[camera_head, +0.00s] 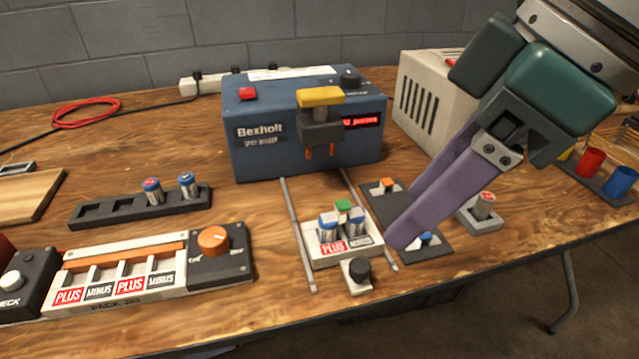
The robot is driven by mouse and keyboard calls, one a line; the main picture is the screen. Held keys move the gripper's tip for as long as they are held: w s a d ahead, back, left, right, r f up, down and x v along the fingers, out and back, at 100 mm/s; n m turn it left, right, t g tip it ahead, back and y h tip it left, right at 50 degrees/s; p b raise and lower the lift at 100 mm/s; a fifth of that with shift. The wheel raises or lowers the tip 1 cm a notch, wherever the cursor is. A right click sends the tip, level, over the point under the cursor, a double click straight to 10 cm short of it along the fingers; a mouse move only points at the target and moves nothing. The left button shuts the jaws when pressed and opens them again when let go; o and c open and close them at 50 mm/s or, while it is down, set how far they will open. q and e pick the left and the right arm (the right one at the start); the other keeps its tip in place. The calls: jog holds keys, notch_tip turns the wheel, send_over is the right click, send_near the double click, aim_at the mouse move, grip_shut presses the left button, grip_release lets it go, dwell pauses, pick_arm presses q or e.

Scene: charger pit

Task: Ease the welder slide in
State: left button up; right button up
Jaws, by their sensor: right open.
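The blue spot welder (290,155), labelled Bexholt, stands at the back middle with a yellow-topped head over its front. The welder slide (318,258) is a pale carriage on two metal rails, drawn out in front of the welder. It carries two upright cells (328,224) with a green-topped piece behind them, over PLUS and MINUS labels. A black knob (360,270) is on its front. My right gripper (405,218) has purple fingers, open, reaching down just right of the slide, apart from the knob. My left gripper is not in view.
Dark pads (385,186) with small pieces lie right of the slide, partly behind my fingers. A grey holder (480,218) with a red-topped cell stands further right. A dark rack (110,210) and the pack jig (130,290) are at left. Bare wood lies between rack and rails.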

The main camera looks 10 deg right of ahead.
aim_at(361, 265)
pick_arm(q)
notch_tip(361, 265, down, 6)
jog(key=b, duration=0.5)
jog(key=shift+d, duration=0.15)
pick_arm(e)
jog(key=x, duration=0.7)
jog(key=d+x, duration=0.1)
jog(key=x, duration=0.3)
jog(key=shift+w+f, duration=0.3)
jog(key=shift+f, duration=0.1)
grip_shut()
